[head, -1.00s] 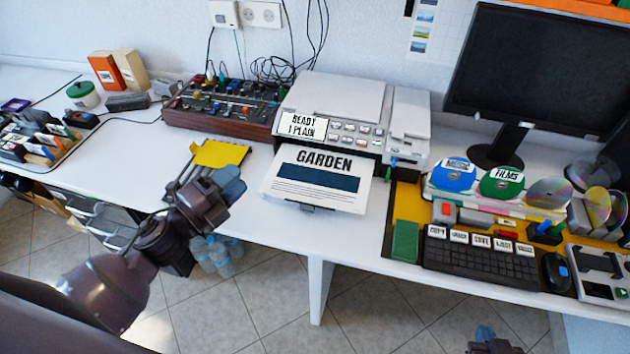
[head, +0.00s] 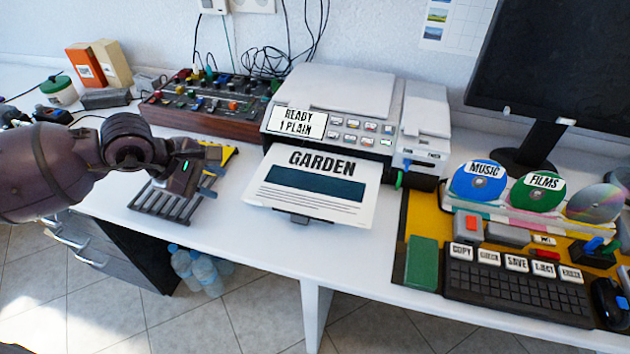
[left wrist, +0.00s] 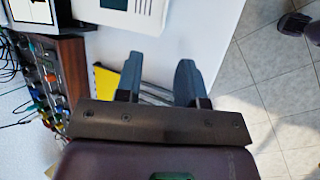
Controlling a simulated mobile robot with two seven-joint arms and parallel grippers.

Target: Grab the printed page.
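The printed page (head: 312,187), headed "GARDEN" with a dark blue block and lines of text, lies on the output tray of the white printer (head: 338,88). Its corner with a dark block shows at the top of the left wrist view (left wrist: 120,8). My left gripper (head: 212,172) is to the left of the page, over the yellow and grey rack, and apart from the page. In the left wrist view its two fingers (left wrist: 158,78) are spread with nothing between them.
A grey slatted rack with a yellow part (head: 165,203) lies under my left gripper. A mixer with coloured knobs (head: 205,106) stands behind it. Right of the printer are a green block (head: 421,262), a keyboard (head: 515,284) and discs. White desk is clear before the page.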

